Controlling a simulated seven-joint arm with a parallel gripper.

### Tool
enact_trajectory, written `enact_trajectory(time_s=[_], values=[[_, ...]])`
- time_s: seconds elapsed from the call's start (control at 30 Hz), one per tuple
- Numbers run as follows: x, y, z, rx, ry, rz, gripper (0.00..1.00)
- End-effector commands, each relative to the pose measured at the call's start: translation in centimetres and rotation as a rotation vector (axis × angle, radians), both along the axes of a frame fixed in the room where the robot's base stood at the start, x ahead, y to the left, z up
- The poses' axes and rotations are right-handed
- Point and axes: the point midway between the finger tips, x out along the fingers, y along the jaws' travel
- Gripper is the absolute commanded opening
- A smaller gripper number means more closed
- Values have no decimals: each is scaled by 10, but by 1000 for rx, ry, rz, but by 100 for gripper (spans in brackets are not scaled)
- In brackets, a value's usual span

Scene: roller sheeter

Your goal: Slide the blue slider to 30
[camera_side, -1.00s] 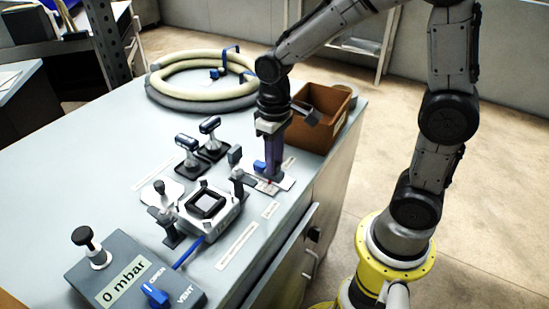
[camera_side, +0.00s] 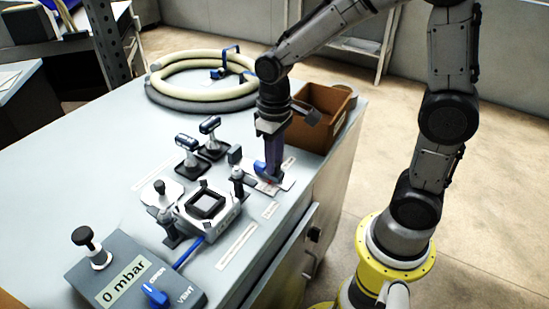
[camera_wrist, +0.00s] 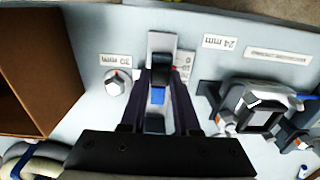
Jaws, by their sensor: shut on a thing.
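The blue slider (camera_side: 260,167) sits on a small pale scale plate (camera_side: 287,183) near the bench's right edge. In the wrist view the slider (camera_wrist: 157,96) shows as a blue patch between my two dark fingers. My gripper (camera_side: 268,179) reaches down over the plate and is shut on the slider; its fingers hide part of it. In the wrist view my gripper (camera_wrist: 160,75) spans the slider's track, with a red mark beside the right fingertip. The scale figures (camera_wrist: 184,66) are partly covered and too small to read surely.
A brown bin (camera_side: 322,112) stands close behind my gripper. Labels reading 24 mm (camera_wrist: 220,42) and 30 mm (camera_wrist: 121,60) lie near the plate, with a round knob (camera_wrist: 117,84). A metal device (camera_side: 207,206) stands left. A coiled hose (camera_side: 195,80) lies farther back.

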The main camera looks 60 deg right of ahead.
Motion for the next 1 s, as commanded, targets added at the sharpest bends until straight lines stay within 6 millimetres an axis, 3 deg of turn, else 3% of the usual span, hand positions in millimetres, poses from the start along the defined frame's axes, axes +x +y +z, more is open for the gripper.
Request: enact_trajectory(time_s=[0.3,0.57,0.6,0.77,1.0], values=[[25,0,1,0,-7,0,0],[26,0,2,0,-6,0,0],[26,0,2,0,-5,0,32],[26,0,1,0,-4,0,60],[25,0,1,0,-2,0,60]])
